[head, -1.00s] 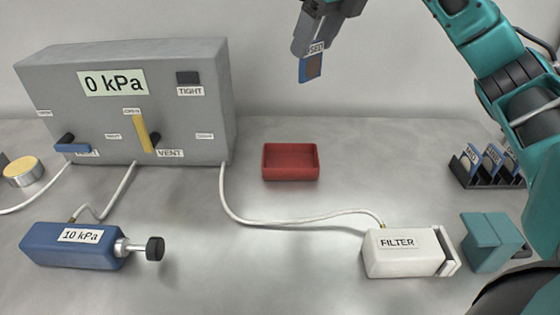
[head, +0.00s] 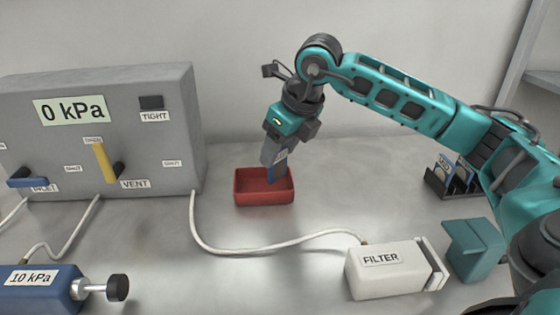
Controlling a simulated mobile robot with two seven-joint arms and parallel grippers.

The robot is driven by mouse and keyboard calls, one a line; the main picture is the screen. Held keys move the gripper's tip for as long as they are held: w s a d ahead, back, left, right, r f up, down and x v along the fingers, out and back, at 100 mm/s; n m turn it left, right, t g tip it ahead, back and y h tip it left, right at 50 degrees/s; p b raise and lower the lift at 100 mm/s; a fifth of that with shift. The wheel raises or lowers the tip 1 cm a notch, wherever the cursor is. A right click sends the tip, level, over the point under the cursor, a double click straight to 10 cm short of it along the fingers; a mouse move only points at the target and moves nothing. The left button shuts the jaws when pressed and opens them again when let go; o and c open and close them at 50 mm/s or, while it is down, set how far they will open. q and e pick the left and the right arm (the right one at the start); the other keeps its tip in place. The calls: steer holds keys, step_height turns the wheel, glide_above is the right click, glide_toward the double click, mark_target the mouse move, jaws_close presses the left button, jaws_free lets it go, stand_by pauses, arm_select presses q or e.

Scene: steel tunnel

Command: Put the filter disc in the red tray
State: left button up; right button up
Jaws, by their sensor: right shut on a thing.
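The red tray (head: 264,197) is a shallow open box on the steel table. The card's lower end reaches down to the tray's opening at its right half; I cannot tell whether it touches the tray floor. The fingers hide part of the card. My left gripper is not in view.
A grey panel (head: 150,150) reading 0 kPa stands left of the tray. A white hose (head: 225,250) runs in front of it to the white FILTER box (head: 390,272). A teal block (head: 473,250) and a dark rack (head: 440,183) with labelled blue cards are at the right.

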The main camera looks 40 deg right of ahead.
mark_target(277, 165)
step_height(277, 165, down, 3)
steer(key=shift+r, duration=0.15)
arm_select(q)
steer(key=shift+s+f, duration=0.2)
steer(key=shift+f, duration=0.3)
arm_select(e)
steer(key=shift+b, duration=0.3)
steer(key=o, duration=1)
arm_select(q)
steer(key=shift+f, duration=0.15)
